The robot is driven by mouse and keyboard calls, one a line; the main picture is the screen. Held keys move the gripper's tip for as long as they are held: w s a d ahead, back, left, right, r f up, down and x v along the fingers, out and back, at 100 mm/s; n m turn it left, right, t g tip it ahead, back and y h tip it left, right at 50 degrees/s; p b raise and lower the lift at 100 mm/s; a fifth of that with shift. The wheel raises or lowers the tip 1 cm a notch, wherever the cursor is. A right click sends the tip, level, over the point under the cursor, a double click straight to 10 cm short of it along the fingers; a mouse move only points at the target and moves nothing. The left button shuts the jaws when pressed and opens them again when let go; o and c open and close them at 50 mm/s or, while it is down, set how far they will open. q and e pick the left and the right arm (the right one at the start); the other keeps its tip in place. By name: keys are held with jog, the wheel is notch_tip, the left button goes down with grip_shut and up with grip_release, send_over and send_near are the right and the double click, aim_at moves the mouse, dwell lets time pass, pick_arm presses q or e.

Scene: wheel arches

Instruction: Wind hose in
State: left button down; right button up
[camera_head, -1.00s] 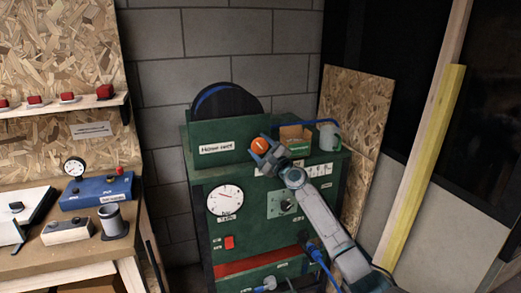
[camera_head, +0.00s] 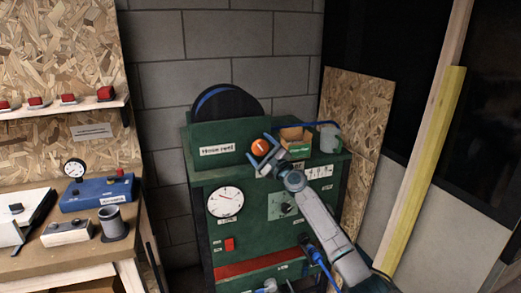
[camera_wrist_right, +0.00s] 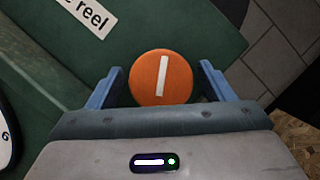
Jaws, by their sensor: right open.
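The hose reel (camera_head: 228,104) is a dark drum with a blue band, set in the top of a green cabinet (camera_head: 200,181) behind a panel labelled as the hose reel. An orange round knob (camera_head: 260,147) with a white bar sits at the right end of that panel. My right gripper (camera_head: 262,160) is at the knob, its blue fingers open. In the right wrist view the knob (camera_wrist_right: 161,77) lies between the two open fingers (camera_wrist_right: 161,85), with its white bar nearly upright and slightly tilted. Small gaps show beside it. My left gripper is not in view.
A small green and brown box (camera_head: 295,141) and a grey mug (camera_head: 329,138) stand on the cabinet top, right of the knob. The cabinet front carries a white dial (camera_head: 225,202) and a red button (camera_head: 229,244). A workbench (camera_head: 75,260) stands at left.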

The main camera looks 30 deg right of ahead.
jog(key=shift+s+f, duration=0.2)
jog(key=shift+s, duration=0.4)
jog(key=p+v, duration=0.1)
jog(key=v, duration=0.8)
jog(key=shift+s, duration=0.3)
jog(key=shift+d+f, duration=0.1)
jog(key=shift+f, duration=0.05)
